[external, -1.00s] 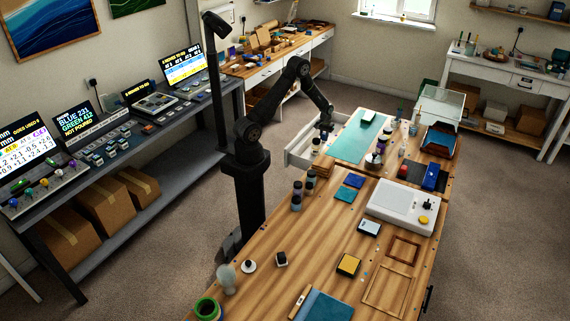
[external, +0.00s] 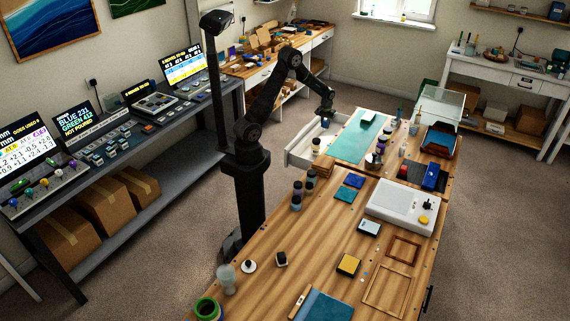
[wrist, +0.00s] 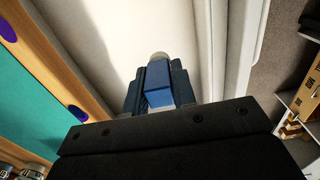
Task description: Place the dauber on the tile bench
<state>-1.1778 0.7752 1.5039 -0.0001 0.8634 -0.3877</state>
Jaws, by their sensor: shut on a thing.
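My gripper (external: 326,117) is shut on a blue piece with a pale rounded end, which appears to be the dauber (wrist: 159,72). In the wrist view the dauber sits between the dark fingers of my gripper (wrist: 160,92), with the white drawer interior (wrist: 100,30) behind it. In the external view my gripper is above the open white drawer (external: 298,157) at the bench's left side. The wooden tile bench (external: 325,225) lies to the right of and in front of my arm. The dauber is small and dark in the external view.
A teal mat (external: 362,140) lies on the bench beside the drawer. Jars (external: 297,195) stand near the bench's left edge, and several bottles stand beyond the mat. A white device (external: 402,204) sits to the right. Bare wood shows around the bench middle.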

